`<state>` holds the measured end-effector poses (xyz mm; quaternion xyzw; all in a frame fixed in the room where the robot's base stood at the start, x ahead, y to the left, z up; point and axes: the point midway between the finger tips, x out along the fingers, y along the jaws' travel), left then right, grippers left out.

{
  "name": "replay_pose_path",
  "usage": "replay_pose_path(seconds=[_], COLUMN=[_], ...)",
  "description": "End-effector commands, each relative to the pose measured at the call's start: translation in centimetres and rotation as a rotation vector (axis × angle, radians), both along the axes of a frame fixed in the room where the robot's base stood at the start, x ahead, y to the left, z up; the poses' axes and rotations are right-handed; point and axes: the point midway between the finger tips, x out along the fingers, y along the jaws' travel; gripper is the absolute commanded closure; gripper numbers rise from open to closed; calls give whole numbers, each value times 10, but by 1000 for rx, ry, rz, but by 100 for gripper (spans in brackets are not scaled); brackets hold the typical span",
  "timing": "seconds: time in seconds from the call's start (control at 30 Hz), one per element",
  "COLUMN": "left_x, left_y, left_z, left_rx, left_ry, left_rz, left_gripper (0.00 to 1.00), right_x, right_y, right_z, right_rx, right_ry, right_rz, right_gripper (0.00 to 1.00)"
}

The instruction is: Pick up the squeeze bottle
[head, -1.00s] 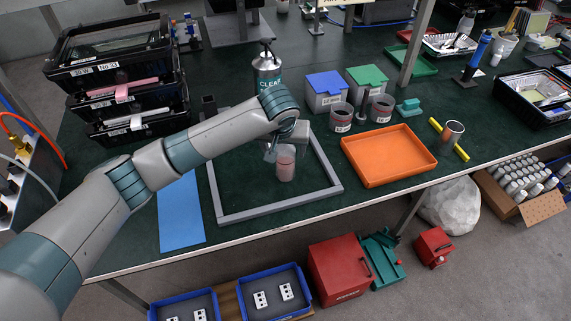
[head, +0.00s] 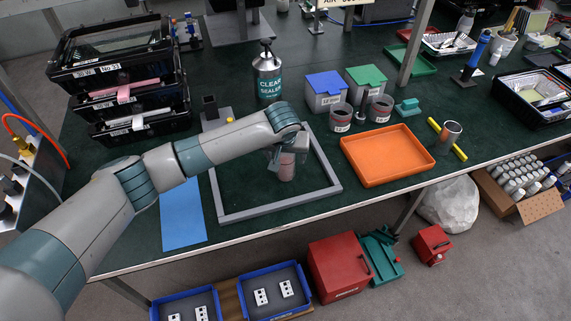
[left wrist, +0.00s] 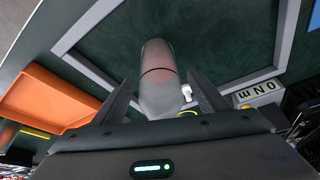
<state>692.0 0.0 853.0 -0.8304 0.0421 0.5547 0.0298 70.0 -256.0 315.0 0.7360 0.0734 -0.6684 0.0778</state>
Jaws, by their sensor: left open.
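The squeeze bottle (head: 286,172) stands inside the grey square frame on the green table. It is translucent with pinkish contents, and its upper part is hidden by my left gripper (head: 287,157) in the head view. In the left wrist view the bottle (left wrist: 158,75) lies between the two dark fingers of my left gripper (left wrist: 160,95). The fingers are open, one on each side of it, with a visible gap at the right. Whether the left finger touches the bottle I cannot tell. My right gripper is in neither view.
The grey frame (head: 278,208) surrounds the bottle. An orange tray (head: 388,155) lies to its right and a blue mat (head: 183,213) to its left. Grey cups (head: 341,117) and the Clear Sealer bottle (head: 268,78) stand behind. Stacked black trays (head: 118,75) are at the far left.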

Motion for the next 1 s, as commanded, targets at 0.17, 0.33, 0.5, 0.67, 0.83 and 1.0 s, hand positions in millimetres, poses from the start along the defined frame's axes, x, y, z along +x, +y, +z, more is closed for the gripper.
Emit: replay_pose_path(seconds=[0.17, 0.33, 0.5, 0.67, 0.83, 1.0], left_x=[0, 0, 1, 1, 1, 1], left_y=[0, 0, 0, 0, 0, -1], left_z=[0, 0, 1, 2, 10, 29], left_rx=[0, 0, 0, -2, -2, -3], left_ry=[0, 0, -1, -2, -2, -4], left_rz=[0, 0, 0, 1, 1, 1], left_gripper=[37, 78, 89, 89, 89, 89], right_x=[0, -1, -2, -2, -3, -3], right_y=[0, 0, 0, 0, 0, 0], right_z=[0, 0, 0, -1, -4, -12], right_rx=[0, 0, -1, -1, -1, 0], right_ry=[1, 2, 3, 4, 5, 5], right_rz=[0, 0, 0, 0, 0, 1], right_gripper=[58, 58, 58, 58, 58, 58])
